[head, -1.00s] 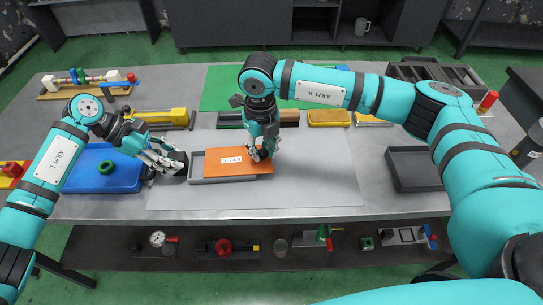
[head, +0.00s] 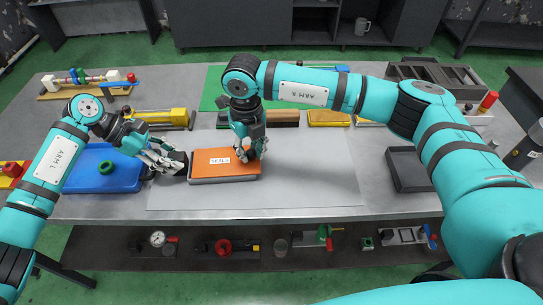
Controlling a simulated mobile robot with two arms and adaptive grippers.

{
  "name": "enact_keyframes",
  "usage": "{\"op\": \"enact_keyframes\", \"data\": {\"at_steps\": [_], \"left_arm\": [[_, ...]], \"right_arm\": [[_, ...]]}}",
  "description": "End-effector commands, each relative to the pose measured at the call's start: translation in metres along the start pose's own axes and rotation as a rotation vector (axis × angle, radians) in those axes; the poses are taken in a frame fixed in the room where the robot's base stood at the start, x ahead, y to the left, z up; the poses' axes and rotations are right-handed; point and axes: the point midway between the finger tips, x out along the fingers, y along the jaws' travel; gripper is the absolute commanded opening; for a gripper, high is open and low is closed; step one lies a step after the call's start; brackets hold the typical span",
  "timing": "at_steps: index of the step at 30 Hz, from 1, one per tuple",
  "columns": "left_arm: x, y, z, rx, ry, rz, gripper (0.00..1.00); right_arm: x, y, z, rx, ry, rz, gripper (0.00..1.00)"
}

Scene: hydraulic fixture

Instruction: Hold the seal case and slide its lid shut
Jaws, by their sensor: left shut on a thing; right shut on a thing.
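The seal case (head: 222,181) is a low grey box on the pale mat, and only its front wall and edges show. Its orange lid (head: 210,169) with a white label lies over the case, covering nearly all of its top. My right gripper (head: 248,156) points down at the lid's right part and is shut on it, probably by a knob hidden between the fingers. My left gripper (head: 172,162) is at the left end of the case, shut on it near a dark end piece. The exact contact there is hard to see.
A blue tray (head: 120,179) with a green ring stands left of the case. A dark empty tray (head: 407,170) is at the right. Yellow and dark boxes line the back. The pale mat (head: 310,175) right of the case is clear.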

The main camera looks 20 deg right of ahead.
Motion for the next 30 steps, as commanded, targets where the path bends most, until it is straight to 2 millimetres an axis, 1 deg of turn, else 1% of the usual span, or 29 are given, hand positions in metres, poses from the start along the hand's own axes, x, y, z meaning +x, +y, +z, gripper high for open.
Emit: {"op": "enact_keyframes", "data": {"at_steps": [1, 22, 23, 28, 29, 30], "left_arm": [[0.0022, -0.0010, 0.0003, 0.000, -0.001, -0.004, 0.00], [0.0023, -0.0010, 0.0004, 0.000, -0.001, -0.004, 0.00], [0.0023, -0.0010, 0.0004, 0.000, -0.001, -0.004, 0.00], [0.0021, -0.0010, 0.0002, 0.000, -0.001, -0.004, 0.00], [0.0021, -0.0010, 0.0001, 0.000, -0.001, -0.004, 0.00], [0.0020, -0.0010, 0.0000, 0.000, -0.001, -0.004, 0.00]], "right_arm": [[-0.0006, 0.0015, 0.0007, -0.002, -0.003, 0.003, 0.00], [-0.0006, 0.0101, 0.0057, -0.002, -0.003, 0.003, 0.00], [-0.0006, 0.0101, 0.0058, -0.001, -0.003, 0.003, 0.23], [-0.0004, 0.0095, 0.0055, -0.001, -0.002, 0.002, 0.46], [-0.0003, 0.0094, 0.0055, -0.001, -0.002, 0.002, 0.49], [-0.0003, 0.0092, 0.0054, -0.001, -0.002, 0.002, 0.49]]}}
